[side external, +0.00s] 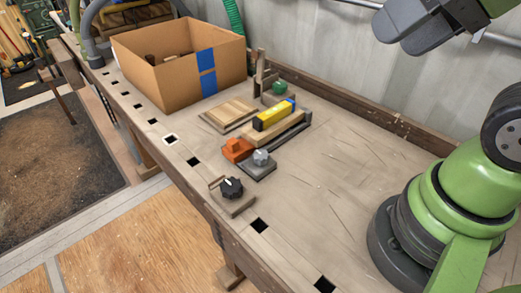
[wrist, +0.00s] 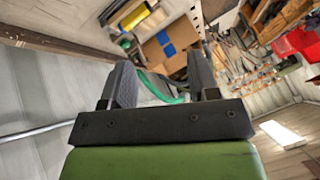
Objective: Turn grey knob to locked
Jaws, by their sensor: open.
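The grey knob (side external: 261,157) sits on a dark square base on the workbench, right beside an orange block (side external: 237,149). A pale mark shows on the knob, but its setting is too small to read. My gripper (wrist: 160,88) shows in the wrist view with its two dark fingers apart and nothing between them. It is well away from the knob, high above the bench. The knob cannot be made out in the wrist view. A black knob (side external: 231,187) with a white mark sits on a separate base nearer the bench's front edge.
A cardboard box (side external: 160,83) with blue tape stands at the back left. A yellow block (side external: 273,115) on a wooden piece, a wooden tile (side external: 230,115) and a green round part (side external: 278,88) lie behind the knob. The bench right of the knob is clear.

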